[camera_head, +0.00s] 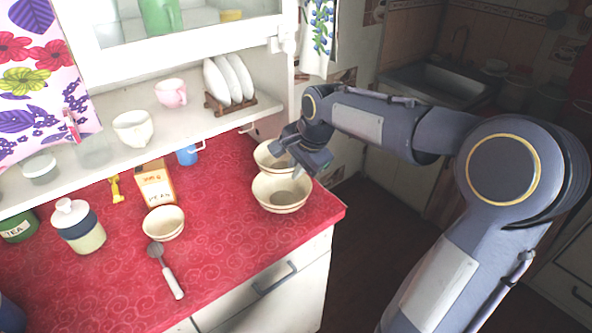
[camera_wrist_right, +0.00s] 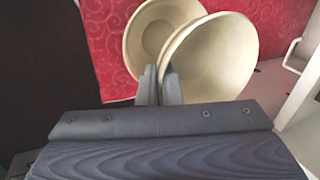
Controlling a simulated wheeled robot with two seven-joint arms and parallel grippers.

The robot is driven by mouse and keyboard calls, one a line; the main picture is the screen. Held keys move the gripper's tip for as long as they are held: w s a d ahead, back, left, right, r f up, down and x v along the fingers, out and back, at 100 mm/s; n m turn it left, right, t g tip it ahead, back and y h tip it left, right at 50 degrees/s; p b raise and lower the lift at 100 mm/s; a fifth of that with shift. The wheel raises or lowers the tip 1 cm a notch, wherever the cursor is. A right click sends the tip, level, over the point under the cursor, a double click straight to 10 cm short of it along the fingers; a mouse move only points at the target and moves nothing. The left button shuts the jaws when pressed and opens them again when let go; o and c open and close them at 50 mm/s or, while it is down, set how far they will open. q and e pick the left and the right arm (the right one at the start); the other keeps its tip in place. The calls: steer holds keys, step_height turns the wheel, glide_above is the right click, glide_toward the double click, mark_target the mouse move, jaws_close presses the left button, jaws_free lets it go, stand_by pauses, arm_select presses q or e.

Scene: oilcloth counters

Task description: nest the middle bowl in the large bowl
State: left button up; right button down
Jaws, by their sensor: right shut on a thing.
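In the right wrist view the middle bowl (camera_wrist_right: 215,62) is close to the camera, overlapping the large bowl (camera_wrist_right: 160,32). The large bowl (camera_head: 281,193) stands upright and empty near the counter's right end. Whether the middle bowl touches the counter or the large bowl I cannot tell. My left gripper is not in view.
A small bowl (camera_head: 163,223), a spoon (camera_head: 166,272), a carton (camera_head: 156,186) and a jar (camera_head: 78,226) stand or lie to the left on the red counter (camera_head: 230,240). A blue cup (camera_head: 187,156) is at the back. A shelf with a plate rack (camera_head: 231,102) overhangs the rear.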

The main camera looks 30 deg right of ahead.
steer(key=shift+r, duration=0.1)
step_height(320, 180, down, 4)
steer(key=b, duration=0.2)
steer(key=shift+r+b, duration=0.15)
steer(key=shift+b, duration=0.2)
steer(key=shift+f, duration=0.35)
steer(key=shift+f+b, duration=1.5)
steer(key=shift+f, duration=0.45)
stand_by(2.3)
steer(key=shift+s+f, duration=0.15)
steer(key=shift+f, duration=0.3)
stand_by(0.7)
steer(key=c, duration=1.5)
jaws_free()
steer(key=shift+f, duration=0.1)
steer(key=shift+c, duration=0.2)
steer(key=v, duration=0.8)
